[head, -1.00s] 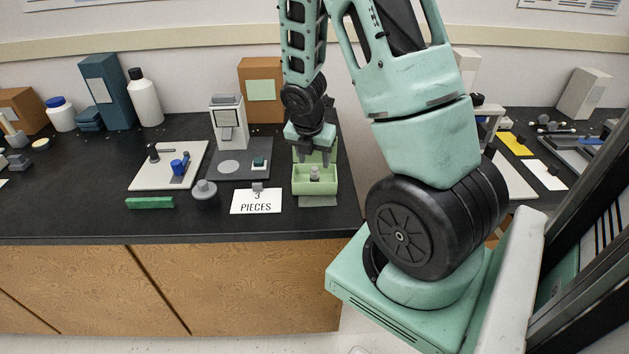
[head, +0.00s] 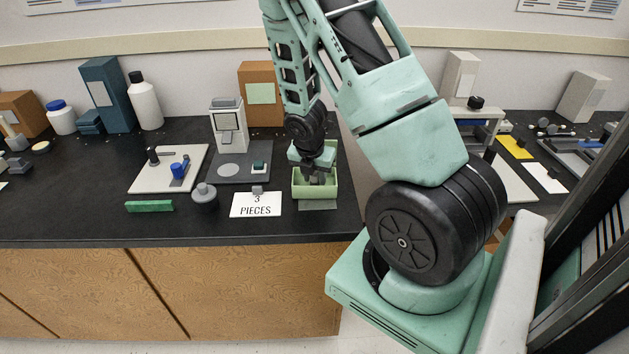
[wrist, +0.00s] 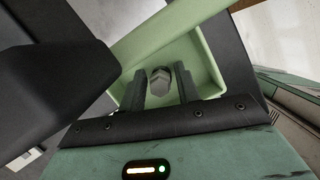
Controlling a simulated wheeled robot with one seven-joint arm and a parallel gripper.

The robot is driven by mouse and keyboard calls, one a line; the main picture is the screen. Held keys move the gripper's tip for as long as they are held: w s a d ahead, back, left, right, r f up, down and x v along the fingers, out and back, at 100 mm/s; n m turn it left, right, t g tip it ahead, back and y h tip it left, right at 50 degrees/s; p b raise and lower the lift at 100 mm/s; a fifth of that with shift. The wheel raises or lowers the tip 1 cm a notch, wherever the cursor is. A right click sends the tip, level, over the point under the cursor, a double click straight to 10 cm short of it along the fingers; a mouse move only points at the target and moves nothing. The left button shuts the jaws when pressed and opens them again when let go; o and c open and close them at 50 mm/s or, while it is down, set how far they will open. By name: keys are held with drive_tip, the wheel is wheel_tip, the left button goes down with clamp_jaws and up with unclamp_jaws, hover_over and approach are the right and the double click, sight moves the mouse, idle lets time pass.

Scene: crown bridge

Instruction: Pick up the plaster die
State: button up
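The plaster die, a small grey faceted piece (wrist: 160,76), sits inside the light green tray (head: 300,190) at the right end of the dark bench. The tray also shows in the wrist view (wrist: 208,72). My gripper (head: 316,179) is lowered into the tray, pointing down. In the wrist view my gripper (wrist: 160,88) has one finger on each side of the die, with gaps seeming to show between the fingers and it. The die's lower part is hidden, and in the head view the fingers largely cover it.
A "3 PIECES" card (head: 256,205) and a grey round pot (head: 204,197) stand left of the tray. A dark grey board (head: 232,175) with a white-grey device (head: 228,127) lies behind them. A brown box (head: 262,95) stands behind the tray.

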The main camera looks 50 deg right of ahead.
clamp_jaws()
